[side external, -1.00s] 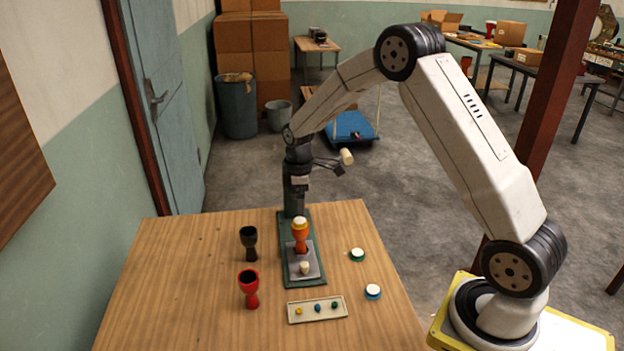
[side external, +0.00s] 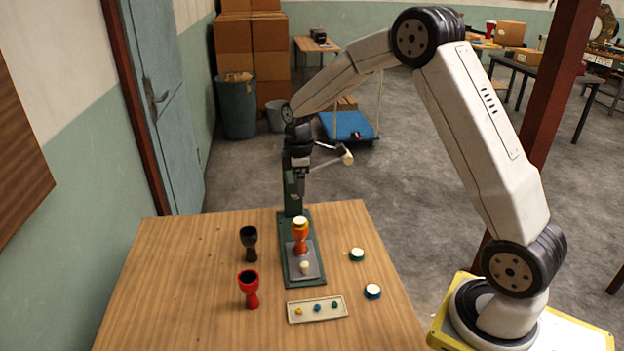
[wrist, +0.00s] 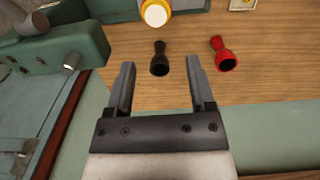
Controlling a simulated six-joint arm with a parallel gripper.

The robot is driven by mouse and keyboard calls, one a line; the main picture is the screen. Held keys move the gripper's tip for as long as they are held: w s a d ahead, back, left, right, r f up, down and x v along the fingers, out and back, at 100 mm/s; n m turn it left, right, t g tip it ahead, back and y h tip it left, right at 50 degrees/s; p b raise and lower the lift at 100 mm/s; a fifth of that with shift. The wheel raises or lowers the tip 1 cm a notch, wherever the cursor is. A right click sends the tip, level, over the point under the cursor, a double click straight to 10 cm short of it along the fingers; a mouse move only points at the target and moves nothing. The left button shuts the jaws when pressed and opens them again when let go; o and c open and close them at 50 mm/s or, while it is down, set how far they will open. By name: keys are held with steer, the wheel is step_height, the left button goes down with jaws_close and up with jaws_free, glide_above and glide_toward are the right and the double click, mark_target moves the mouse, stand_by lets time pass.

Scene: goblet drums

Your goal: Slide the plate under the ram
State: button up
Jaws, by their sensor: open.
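The grey plate (side external: 293,272) lies on the green press base (side external: 317,279), with a small cream knob (side external: 304,267) near its front edge. An orange goblet drum (side external: 300,238) with a pale top stands upright on the plate; its top also shows in the wrist view (wrist: 155,14). The green press column (side external: 291,203) rises behind it. The ram is not clearly visible in the side view, where my gripper overlaps the press. My gripper (side external: 302,192) is above the drum in the picture, apart from the plate. In the wrist view its fingers (wrist: 160,64) are open and empty.
A black goblet (side external: 249,243) and a red goblet (side external: 249,288) stand left of the press. A cream tray (side external: 340,311) with small coloured pieces lies in front. Green-rimmed (side external: 357,254) and blue-rimmed (side external: 372,291) discs lie right. A cream-knobbed lever (side external: 347,158) sticks out beside my wrist.

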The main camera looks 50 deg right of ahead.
steer(key=s+a+n, duration=0.2)
steer(key=a+n, duration=0.1)
steer(key=n, duration=0.6)
glide_above(304, 264)
step_height(304, 264, down, 12)
steer(key=shift+f, duration=0.1)
steer(key=shift+f, duration=3.85)
jaws_close()
steer(key=shift+d, duration=0.1)
